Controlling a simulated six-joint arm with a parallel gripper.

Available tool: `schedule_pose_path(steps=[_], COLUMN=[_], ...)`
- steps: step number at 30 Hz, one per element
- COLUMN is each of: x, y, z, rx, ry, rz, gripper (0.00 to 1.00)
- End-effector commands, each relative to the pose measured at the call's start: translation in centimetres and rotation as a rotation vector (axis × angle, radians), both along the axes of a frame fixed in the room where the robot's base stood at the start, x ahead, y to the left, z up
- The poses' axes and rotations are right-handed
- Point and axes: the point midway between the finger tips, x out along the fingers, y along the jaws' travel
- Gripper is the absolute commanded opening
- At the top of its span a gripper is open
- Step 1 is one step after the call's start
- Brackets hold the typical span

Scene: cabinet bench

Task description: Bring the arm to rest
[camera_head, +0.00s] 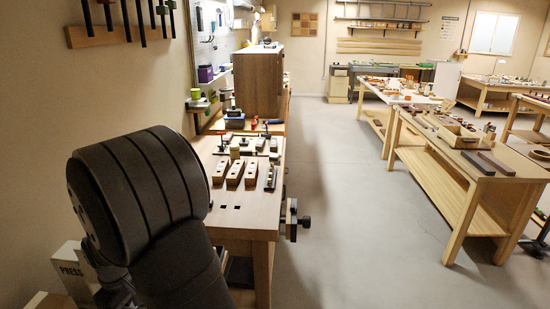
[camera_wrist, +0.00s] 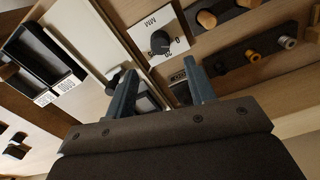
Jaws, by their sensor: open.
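My gripper (camera_wrist: 163,92) shows in the wrist view with its two blue-grey fingers apart and nothing between them. It faces a wooden surface with a panel bearing a dark knob (camera_wrist: 160,42) and a scale. I cannot tell the distance from the fingertips to that surface. In the head view, my dark arm fills the lower left, and my gripper is not seen there.
A wooden workbench (camera_head: 253,212) with several wooden blocks stands beside my arm. A brown cabinet (camera_head: 258,82) stands at its far end. The wrist view shows a black tray (camera_wrist: 42,62) and a dark strip with pegs (camera_wrist: 251,57). The floor (camera_head: 335,190) to the right is clear.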

Motion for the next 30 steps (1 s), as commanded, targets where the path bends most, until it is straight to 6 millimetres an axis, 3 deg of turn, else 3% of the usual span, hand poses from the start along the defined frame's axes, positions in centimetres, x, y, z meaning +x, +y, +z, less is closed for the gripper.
schedule_pose_path(steps=[13,30], x=[0.0,0.0], y=[0.1,-0.1], z=[9.2,-2.5], rx=[0.003,-0.004], ry=[-0.003,0.003], rz=[0.0,0.0], gripper=[0.5,0.5])
